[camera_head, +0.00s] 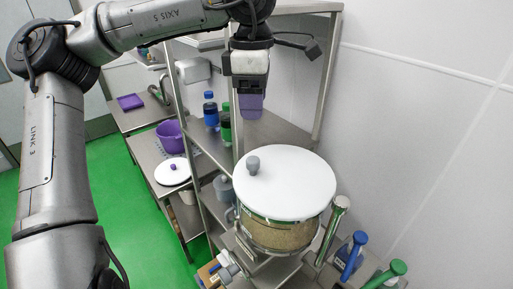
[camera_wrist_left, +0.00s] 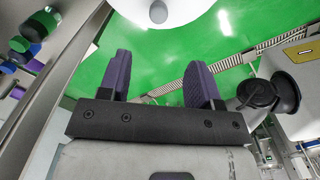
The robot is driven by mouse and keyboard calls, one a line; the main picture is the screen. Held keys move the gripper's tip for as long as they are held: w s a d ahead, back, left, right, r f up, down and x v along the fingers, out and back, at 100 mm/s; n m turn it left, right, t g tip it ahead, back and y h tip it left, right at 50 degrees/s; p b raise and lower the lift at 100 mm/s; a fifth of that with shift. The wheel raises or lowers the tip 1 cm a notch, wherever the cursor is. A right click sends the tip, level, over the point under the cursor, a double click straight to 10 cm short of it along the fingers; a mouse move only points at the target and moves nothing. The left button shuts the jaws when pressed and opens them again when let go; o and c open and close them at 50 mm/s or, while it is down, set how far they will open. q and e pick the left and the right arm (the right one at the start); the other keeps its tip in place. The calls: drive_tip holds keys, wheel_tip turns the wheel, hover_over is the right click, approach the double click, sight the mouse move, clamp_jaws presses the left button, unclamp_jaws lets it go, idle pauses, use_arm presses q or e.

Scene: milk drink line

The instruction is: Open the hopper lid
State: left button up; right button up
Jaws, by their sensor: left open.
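The hopper lid (camera_head: 295,185) is a white disc with a grey knob (camera_head: 253,165) near its left edge. It lies flat on the hopper (camera_head: 278,235), a clear drum of brown grains. My left gripper (camera_head: 251,110) hangs above and behind the knob, apart from it, with purple fingers pointing down. In the left wrist view the gripper (camera_wrist_left: 158,72) is open, with nothing between its fingers. A white disc edge (camera_wrist_left: 190,8) and a grey knob (camera_wrist_left: 158,11) show at the top there, beyond the fingertips. My right gripper is not in view.
A steel rack with blue (camera_head: 210,110) and green (camera_head: 225,122) bottles stands behind the hopper. A steel tube (camera_head: 332,228) and blue and green-handled tools stand close on its right. A white wall closes the right side. A purple pot (camera_head: 170,133) sits on the left bench.

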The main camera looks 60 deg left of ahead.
sight(253, 159)
use_arm(q)
wheel_tip(253, 159, down, 12)
drive_tip(key=shift+s+a+f+p, duration=0.1)
drive_tip(key=shift+a+p, duration=0.05)
drive_tip(key=shift+p, duration=0.85)
drive_tip(key=shift+f, duration=0.7)
drive_tip(key=shift+c, duration=0.2)
clamp_jaws()
